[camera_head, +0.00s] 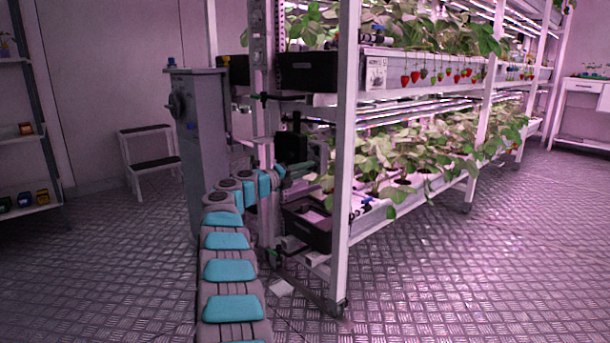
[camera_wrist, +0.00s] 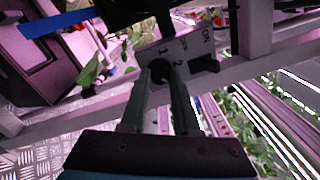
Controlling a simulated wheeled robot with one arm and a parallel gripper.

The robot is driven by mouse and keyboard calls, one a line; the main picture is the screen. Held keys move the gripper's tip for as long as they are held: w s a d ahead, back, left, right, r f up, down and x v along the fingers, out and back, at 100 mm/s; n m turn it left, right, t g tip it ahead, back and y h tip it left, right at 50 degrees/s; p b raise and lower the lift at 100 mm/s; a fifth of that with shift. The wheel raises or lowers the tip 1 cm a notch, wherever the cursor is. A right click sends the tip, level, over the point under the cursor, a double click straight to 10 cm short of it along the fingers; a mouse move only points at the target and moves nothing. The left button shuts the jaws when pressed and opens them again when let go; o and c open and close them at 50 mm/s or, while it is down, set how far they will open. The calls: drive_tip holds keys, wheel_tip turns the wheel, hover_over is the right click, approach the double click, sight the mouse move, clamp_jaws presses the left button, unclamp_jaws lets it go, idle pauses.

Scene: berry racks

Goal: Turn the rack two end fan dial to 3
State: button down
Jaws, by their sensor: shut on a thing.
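The fan dial (camera_wrist: 159,66) is a dark round knob on a pale plate (camera_wrist: 183,47) in the wrist view. The marks 1 and 2 show beside it on the plate; I see no 3. My gripper (camera_wrist: 163,80) has its two grey fingers closed around the knob. The fingers hide part of the knob, and I cannot tell which mark it points at. In the head view my gripper (camera_head: 296,173) reaches to the end of the near rack (camera_head: 343,190); the dial is too small to make out there.
A black switch (camera_wrist: 205,64) sits beside the dial, with ON printed near it. Black bins (camera_head: 306,222) and rack posts crowd the rack end. A grey cabinet (camera_head: 202,140) and a step stool (camera_head: 150,160) stand to the left. The floor at right is clear.

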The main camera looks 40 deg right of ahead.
drive_tip(key=shift+f+m, duration=0.15)
drive_tip(key=shift+m, duration=0.45)
drive_tip(key=shift+b, duration=0.35)
drive_tip(key=c, duration=0.7)
unclamp_jaws()
drive_tip(key=shift+o, duration=0.2)
drive_tip(key=shift+a, duration=0.1)
drive_tip(key=a, duration=0.7)
drive_tip(key=shift+s+a, duration=0.3)
